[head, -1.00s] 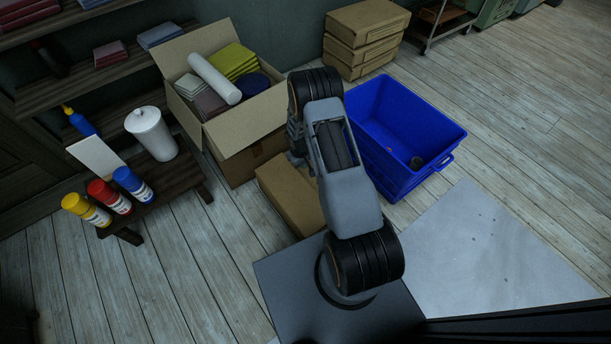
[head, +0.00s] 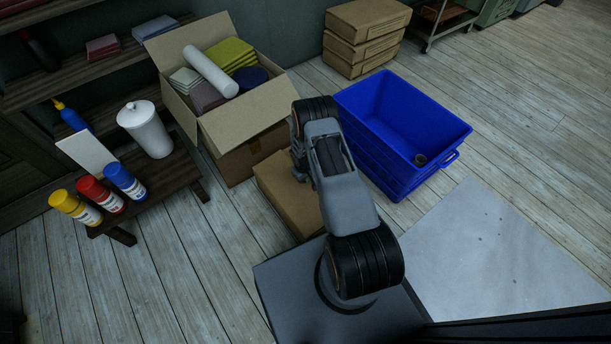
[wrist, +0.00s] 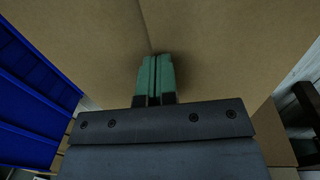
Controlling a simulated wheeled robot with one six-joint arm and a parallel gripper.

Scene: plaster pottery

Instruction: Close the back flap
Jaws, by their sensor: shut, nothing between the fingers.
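The open cardboard box (head: 232,160) stands on the floor left of centre in the head view. Its back flap (head: 188,38) stands up and leans outward behind the contents. A flap on the left (head: 176,108) and a wide front flap (head: 250,112) are also open. Inside are a white roll (head: 210,71), yellow-green folded cloths (head: 230,57) and other items. My gripper (wrist: 155,78) shows in the wrist view with its green fingers together and empty, in front of a brown cardboard surface (wrist: 90,35). I cannot tell whether they touch it. My arm hides the gripper in the head view.
A blue crate (head: 395,165) stands right of the box. A low closed carton (head: 285,190) lies in front of it. A bench (head: 165,185) with bottles and a white canister (head: 146,130) is at left. Stacked cartons (head: 365,35) stand behind.

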